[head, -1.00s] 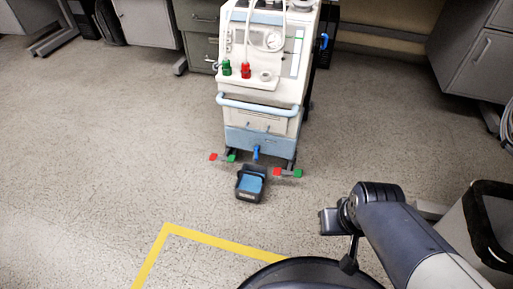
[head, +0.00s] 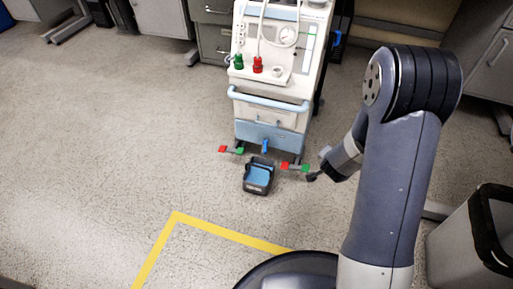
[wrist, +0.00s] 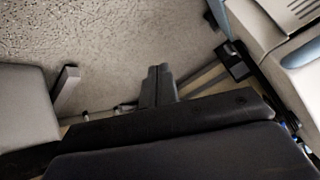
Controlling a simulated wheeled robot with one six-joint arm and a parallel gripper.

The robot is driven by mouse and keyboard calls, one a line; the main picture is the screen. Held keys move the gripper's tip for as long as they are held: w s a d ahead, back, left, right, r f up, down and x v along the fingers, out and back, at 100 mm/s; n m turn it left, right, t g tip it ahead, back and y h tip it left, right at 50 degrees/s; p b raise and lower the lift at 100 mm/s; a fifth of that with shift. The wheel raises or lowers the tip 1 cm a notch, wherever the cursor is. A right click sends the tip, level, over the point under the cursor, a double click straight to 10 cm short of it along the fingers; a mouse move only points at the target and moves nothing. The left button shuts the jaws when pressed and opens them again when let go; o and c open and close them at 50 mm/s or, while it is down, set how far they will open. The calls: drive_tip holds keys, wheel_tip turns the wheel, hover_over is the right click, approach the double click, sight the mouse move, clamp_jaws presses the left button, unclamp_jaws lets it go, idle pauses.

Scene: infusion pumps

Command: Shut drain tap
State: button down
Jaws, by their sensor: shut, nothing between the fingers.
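The pump machine (head: 270,100) is a white and pale blue cart. The drain tap (head: 265,146) is a small blue lever low on its front, hanging down above a dark tray (head: 257,188) with blue inside. My gripper (head: 312,177) is low, to the right of the tap and tray, near the right red and green pedal, apart from the tap. In the wrist view my gripper (wrist: 158,84) has its fingers together and empty. The tap cannot be made out in the wrist view.
Red and green pedals stick out at the left (head: 231,150) and right (head: 294,166) of the cart's base. A grey bin (head: 470,240) stands at the right. Yellow tape (head: 225,233) marks the floor. Open floor lies left of the cart.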

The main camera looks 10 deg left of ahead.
drive_tip(key=s+d+f+m+h, duration=0.1)
drive_tip(key=d+f+m+h, duration=0.3)
drive_tip(key=d+f+h, duration=0.55)
drive_tip(key=s+d+f+m+g+h+p, duration=0.1)
drive_tip(key=s+d+f+m+g+h, duration=0.1)
drive_tip(key=s+f, duration=0.6)
drive_tip(key=shift+s+d+g+h, duration=0.3)
drive_tip(key=shift+s+d+h, duration=0.15)
drive_tip(key=shift+s+d, duration=0.5)
drive_tip(key=shift+w+d, duration=0.1)
drive_tip(key=shift+w, duration=0.15)
